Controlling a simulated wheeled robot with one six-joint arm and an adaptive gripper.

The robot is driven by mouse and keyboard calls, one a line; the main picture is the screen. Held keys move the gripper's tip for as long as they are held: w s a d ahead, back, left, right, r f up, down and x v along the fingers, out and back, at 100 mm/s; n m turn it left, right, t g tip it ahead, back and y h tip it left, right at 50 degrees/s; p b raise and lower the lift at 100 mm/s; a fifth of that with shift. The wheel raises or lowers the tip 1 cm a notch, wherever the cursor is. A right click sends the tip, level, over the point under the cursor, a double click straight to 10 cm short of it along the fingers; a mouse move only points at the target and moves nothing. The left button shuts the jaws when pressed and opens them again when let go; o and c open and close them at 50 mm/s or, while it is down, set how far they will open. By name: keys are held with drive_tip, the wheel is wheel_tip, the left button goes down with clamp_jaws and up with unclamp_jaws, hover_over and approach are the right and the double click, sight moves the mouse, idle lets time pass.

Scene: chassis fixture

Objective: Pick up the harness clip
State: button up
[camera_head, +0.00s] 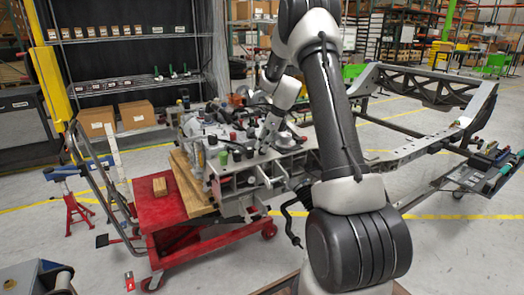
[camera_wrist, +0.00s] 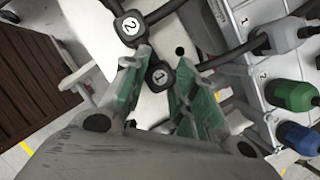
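My gripper (camera_wrist: 160,65) has green-padded fingers standing apart. Block 1 shows in the gap between the fingertips; whether the fingers touch it is unclear. In the head view my gripper (camera_head: 266,136) is over the equipment on the red cart, and the clips are too small to make out there.
Green (camera_wrist: 290,95) and blue (camera_wrist: 298,138) connectors sit in a numbered panel right of the fingers. The red cart (camera_head: 160,205) carries a wooden block (camera_head: 160,186) and cluttered machinery. A metal chassis frame (camera_head: 420,145) stands at the right.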

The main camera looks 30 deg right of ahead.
sight(262, 145)
drive_tip(key=shift+x, duration=0.75)
drive_tip(key=c, duration=0.3)
drive_tip(key=shift+c, duration=0.3)
wheel_tip(262, 145, up, 10)
drive_tip(key=shift+r, duration=0.1)
drive_tip(key=shift+a, duration=0.1)
